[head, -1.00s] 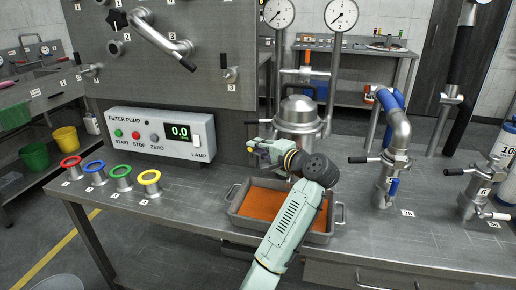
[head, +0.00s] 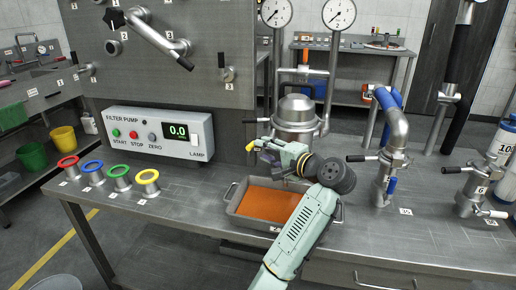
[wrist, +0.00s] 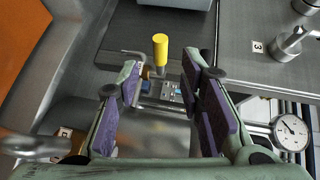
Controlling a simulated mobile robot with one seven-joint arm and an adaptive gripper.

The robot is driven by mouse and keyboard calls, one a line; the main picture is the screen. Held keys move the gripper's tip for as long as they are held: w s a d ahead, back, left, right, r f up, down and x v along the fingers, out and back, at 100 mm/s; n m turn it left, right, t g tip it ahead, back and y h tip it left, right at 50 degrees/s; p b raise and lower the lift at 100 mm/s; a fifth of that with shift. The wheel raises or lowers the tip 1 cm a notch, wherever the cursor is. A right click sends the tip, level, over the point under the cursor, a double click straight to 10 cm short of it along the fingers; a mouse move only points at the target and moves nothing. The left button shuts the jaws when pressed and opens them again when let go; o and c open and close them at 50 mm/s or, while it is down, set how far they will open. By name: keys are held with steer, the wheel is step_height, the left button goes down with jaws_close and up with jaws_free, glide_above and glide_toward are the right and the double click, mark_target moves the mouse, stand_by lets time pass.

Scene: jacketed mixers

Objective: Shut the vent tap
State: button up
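A tap with a yellow handle (wrist: 160,48) shows in the wrist view, just past my fingertips; I take it to be the vent tap. Its metal and blue body (wrist: 172,91) shows between the fingers, partly hidden. In the head view a yellow piece (head: 261,144) shows at my gripper's far end, left of the domed metal vessel (head: 297,108). My gripper (wrist: 163,75) is open, with its purple-padded fingers apart on either side of the tap. In the head view my gripper (head: 276,151) is over the bench behind the tray; its fingers are too small to judge there.
A grey tray of orange material (head: 234,207) lies below my arm. The filter pump box (head: 158,122) stands to the left, with several coloured rings in front. Metal valves (head: 386,178) stand to the right. A gauge (wrist: 290,131) is at the wrist view's right.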

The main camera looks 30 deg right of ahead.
steer(key=v, duration=0.7)
steer(key=shift+c, duration=0.2)
